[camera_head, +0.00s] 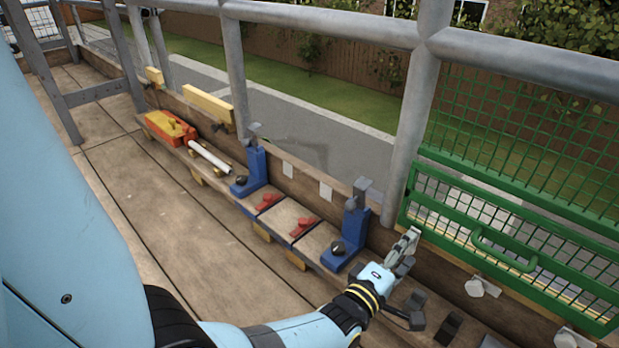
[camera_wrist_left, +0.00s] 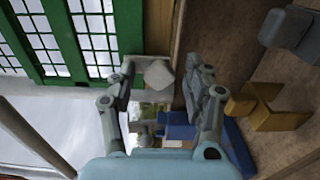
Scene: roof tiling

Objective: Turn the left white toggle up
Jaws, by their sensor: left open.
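Two white toggles sit on the wooden board below the green mesh gate in the head view: the left one (camera_head: 483,287) and another (camera_head: 572,339) at the bottom right edge. My left gripper (camera_head: 413,282) is open, to the left of the left toggle and apart from it in that view. In the left wrist view, the open fingers (camera_wrist_left: 162,82) point at a pale, blocky piece (camera_wrist_left: 160,74) that shows between their tips. I cannot tell whether it is the left toggle or whether the fingers touch it. My right gripper is not in view.
The green mesh gate (camera_head: 510,247) and grey railing post (camera_head: 412,140) stand close by. Blue clamp stands (camera_head: 352,232) and red switches (camera_head: 303,227) line the bench to the left. Dark blocks (camera_head: 447,328) lie near the gripper. The plank floor (camera_head: 190,240) is clear.

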